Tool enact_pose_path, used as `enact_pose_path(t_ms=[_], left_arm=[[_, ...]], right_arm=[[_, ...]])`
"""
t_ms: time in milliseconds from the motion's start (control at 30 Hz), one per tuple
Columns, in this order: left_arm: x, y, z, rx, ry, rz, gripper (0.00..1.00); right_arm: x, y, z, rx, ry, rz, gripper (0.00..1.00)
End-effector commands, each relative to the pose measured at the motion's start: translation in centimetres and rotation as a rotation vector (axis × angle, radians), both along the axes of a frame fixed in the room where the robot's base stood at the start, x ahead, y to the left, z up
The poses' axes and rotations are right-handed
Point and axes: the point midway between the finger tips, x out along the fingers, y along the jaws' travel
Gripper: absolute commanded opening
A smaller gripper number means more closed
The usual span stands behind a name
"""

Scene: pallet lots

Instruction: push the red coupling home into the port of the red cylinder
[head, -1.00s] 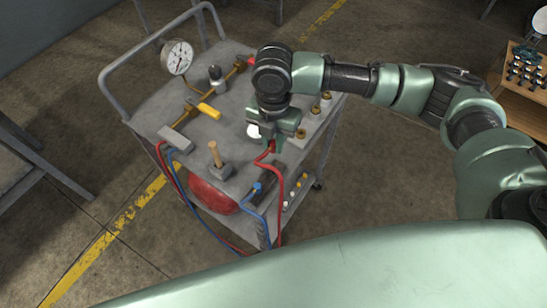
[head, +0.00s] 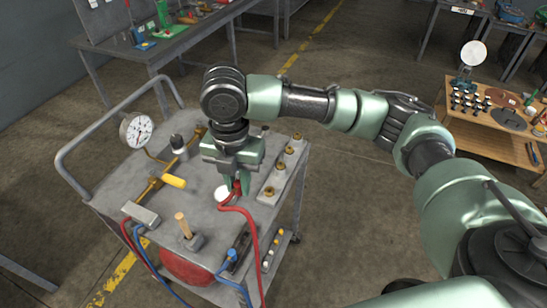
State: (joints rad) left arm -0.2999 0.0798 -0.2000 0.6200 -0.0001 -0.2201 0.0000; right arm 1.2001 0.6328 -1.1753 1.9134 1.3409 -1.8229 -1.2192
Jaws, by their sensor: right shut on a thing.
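My right gripper (head: 237,186) points down over the grey cart top and is shut on the red coupling, which is mostly hidden between its fingers. A red hose (head: 248,228) runs from the coupling over the cart's front edge. A rounded red body, which looks like the red cylinder (head: 188,266), shows below the cart's front edge; its port is not visible. The coupling is apart from the visible part of that body. My left gripper is not in view.
The cart top (head: 120,190) carries a gauge (head: 136,130), a yellow-handled valve (head: 173,181), a hammer (head: 184,228) and a grey block (head: 140,213). A pale strip with brass fittings (head: 278,174) lies right of the gripper. A blue hose (head: 238,283) hangs in front.

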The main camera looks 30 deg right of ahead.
Motion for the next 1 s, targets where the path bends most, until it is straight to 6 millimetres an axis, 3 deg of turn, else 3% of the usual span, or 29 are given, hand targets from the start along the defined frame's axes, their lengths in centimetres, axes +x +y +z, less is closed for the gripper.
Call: enact_pose_path(t_ms=[133, 267, 700, 900, 1000], left_arm=[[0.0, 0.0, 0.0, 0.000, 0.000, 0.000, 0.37], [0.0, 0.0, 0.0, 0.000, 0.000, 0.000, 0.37], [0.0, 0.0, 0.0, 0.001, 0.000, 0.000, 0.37], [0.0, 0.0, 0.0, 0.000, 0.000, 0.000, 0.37], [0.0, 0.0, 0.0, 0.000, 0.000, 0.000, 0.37]], right_arm=[[-0.8, -0.2, -1.7, 0.006, 0.010, -0.162, 0.00], [-2.2, -0.7, -4.3, 0.016, 0.020, -0.470, 0.00], [-8.7, -3.7, -12.5, 0.006, 0.032, -1.760, 0.00], [-11.1, -5.1, -14.5, -0.001, 0.014, -2.200, 0.00], [-11.7, -5.5, -15.0, -0.002, 0.006, -2.327, 0.00]])
